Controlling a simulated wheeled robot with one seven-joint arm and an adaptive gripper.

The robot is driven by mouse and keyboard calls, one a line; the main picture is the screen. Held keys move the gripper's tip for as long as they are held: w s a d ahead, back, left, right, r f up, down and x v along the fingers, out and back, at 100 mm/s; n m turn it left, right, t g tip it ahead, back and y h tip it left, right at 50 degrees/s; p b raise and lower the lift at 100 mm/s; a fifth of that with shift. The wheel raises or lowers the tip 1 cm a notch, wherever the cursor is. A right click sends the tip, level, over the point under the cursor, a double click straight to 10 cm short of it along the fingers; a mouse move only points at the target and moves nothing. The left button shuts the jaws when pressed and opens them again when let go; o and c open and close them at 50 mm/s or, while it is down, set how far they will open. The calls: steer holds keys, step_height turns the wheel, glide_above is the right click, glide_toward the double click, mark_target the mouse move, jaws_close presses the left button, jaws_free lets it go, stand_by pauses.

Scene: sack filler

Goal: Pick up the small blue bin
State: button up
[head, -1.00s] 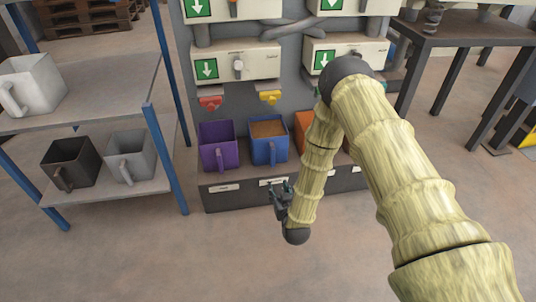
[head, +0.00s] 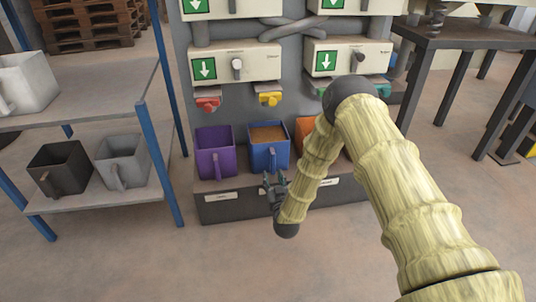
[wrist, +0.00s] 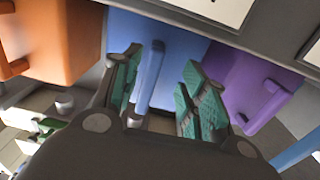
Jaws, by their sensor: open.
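The small blue bin (head: 268,146) stands on the dark base ledge of the filler machine, filled with brown grainy material. Its handle faces me. My gripper (head: 274,181) is open, just in front of and below the bin in the head view. In the wrist view, the blue bin (wrist: 178,45) is ahead, and its upright blue handle (wrist: 150,75) shows between the open fingers of my gripper (wrist: 160,85). The fingers have green pads, and I see no contact with the handle.
A purple bin (head: 214,152) stands close on the blue bin's left. An orange bin (head: 306,134), partly hidden by my arm, stands on its right. A coloured spout (head: 269,99) hangs above the blue bin. A shelf (head: 95,195) with bins is at left.

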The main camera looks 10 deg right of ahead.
mark_target(273, 171)
steer(key=shift+w+d+b, duration=0.2)
steer(key=shift+w+b, duration=0.6)
steer(key=shift+w, duration=0.3)
steer(key=shift+w+d+b, duration=0.15)
steer(key=shift+w+b, duration=0.65)
steer(key=shift+w, duration=0.25)
steer(key=shift+w+r, duration=0.2)
steer(key=shift+w, duration=0.4)
jaws_close()
